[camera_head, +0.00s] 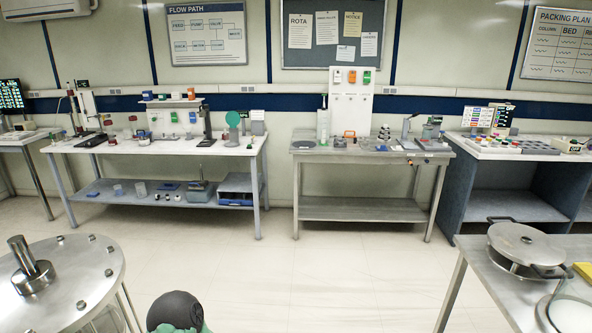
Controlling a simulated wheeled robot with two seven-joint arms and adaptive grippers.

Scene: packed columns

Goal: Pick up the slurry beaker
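I cannot pick out a slurry beaker for certain at this distance. Two small clear vessels that look like beakers stand on the lower shelf of the left bench, one on the left (118,191) and one on the right (140,189). Other small vessels stand on the bench top (170,147), too small to tell apart. A tall clear cylinder (323,124) stands at the back left of the middle steel bench (350,208). Neither of my grippers is in view.
Open floor (330,262) lies before the benches. A bolted round metal lid (85,262) is near at left. A steel table with a lidded round pan (518,246) is near at right. A dark rounded thing with green (174,310) is at the bottom edge.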

